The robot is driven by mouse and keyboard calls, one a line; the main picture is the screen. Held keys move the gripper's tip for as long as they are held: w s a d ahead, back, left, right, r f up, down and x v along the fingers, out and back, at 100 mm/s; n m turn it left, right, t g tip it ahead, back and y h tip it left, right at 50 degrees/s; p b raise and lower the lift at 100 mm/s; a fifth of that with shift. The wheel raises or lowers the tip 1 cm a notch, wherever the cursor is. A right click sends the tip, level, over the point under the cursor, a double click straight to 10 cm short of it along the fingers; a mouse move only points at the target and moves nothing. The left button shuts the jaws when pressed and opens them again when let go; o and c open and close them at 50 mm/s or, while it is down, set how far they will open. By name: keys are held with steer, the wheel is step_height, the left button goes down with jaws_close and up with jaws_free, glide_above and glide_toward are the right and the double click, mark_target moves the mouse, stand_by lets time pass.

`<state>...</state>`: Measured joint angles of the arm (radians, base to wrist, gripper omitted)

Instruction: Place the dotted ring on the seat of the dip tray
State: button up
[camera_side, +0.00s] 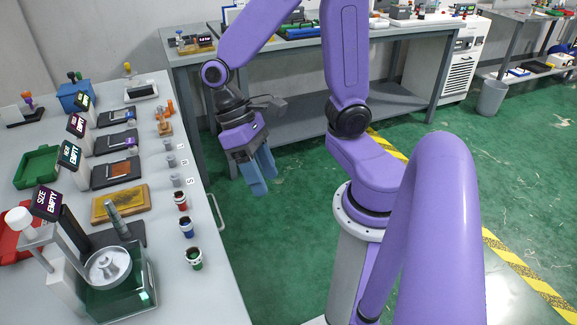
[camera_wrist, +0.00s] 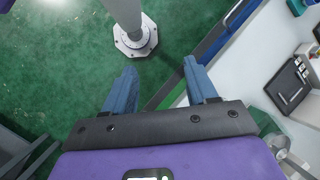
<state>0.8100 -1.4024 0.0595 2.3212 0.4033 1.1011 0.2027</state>
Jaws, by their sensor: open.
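My gripper (camera_side: 262,182) is open and empty. It hangs over the green floor to the right of the left bench, with its blue fingers pointing down. On the left bench lies a row of flat trays: a yellow one (camera_side: 119,204), a brown one (camera_side: 114,173) and darker ones behind (camera_side: 113,143). I cannot tell which is the dip tray. I cannot make out a dotted ring in either view.
A glass-sided machine with a round metal wheel (camera_side: 107,265) stands at the bench front. Red (camera_side: 181,201), blue (camera_side: 187,228) and green (camera_side: 194,258) cups line the bench's right edge. Small grey cylinders (camera_side: 175,181) stand behind them. A green bin (camera_side: 37,166) lies left.

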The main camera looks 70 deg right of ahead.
steer(key=s+n+t, duration=0.1)
steer(key=n, duration=0.2)
steer(key=s+d+r+n+t+h, duration=0.1)
steer(key=s+n+t, duration=0.1)
steer(key=n, duration=0.1)
steer(key=s+n+t, duration=0.1)
steer(key=n, duration=0.2)
steer(key=shift+s+d+r+n+t+h, duration=0.15)
steer(key=shift+s+d+n+t+h, duration=0.15)
steer(key=shift+t, duration=0.1)
steer(key=shift+o, duration=0.4)
steer(key=shift+s+r+n+t, duration=0.15)
steer(key=shift+n+t, duration=0.15)
steer(key=shift+n, duration=0.4)
step_height(320, 180, up, 6)
steer(key=n, duration=1)
glide_above(194, 254)
step_height(194, 254, down, 17)
steer(key=shift+r, duration=0.1)
jaws_close()
